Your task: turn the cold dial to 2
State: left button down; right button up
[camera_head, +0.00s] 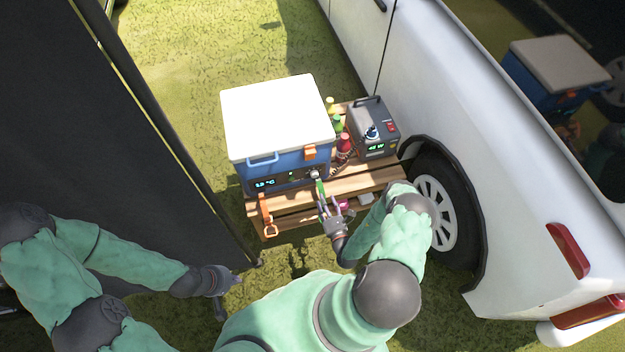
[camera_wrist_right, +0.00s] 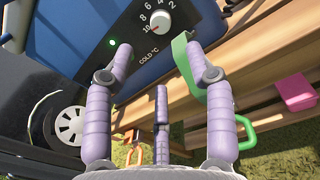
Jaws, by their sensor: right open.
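The cold dial (camera_wrist_right: 160,21) is a small pale knob on the dark front panel of the blue cooler (camera_head: 282,155). In the right wrist view it has white numbers from 2 to 10 around it and "COLD °C" below. I cannot clearly read its pointer. My right gripper (camera_head: 326,203) is in front of the panel; in the wrist view its purple fingers (camera_wrist_right: 158,62) are open and apart, below the dial and not touching it. My left gripper (camera_head: 222,279) hangs low at the left, away from the cooler; its fingers are hard to make out.
A green strap (camera_wrist_right: 183,58) hangs beside the right finger. The cooler stands on a wooden slatted bench (camera_head: 365,183) with bottles (camera_head: 344,143) and a dark power unit (camera_head: 373,127) to its right. An orange buckle strap (camera_head: 267,213) hangs at left. A white vehicle (camera_head: 470,120) borders the right.

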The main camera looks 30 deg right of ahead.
aim_at(315, 176)
jog(key=w+b, duration=0.1)
jog(key=w, duration=0.2)
jog(key=w+d, duration=0.1)
jog(key=w, duration=0.3)
jog(key=w+d+b, duration=0.1)
jog(key=w, duration=0.2)
jog(key=shift+w+b, duration=0.3)
jog(key=shift+b, duration=0.05)
grip_shut()
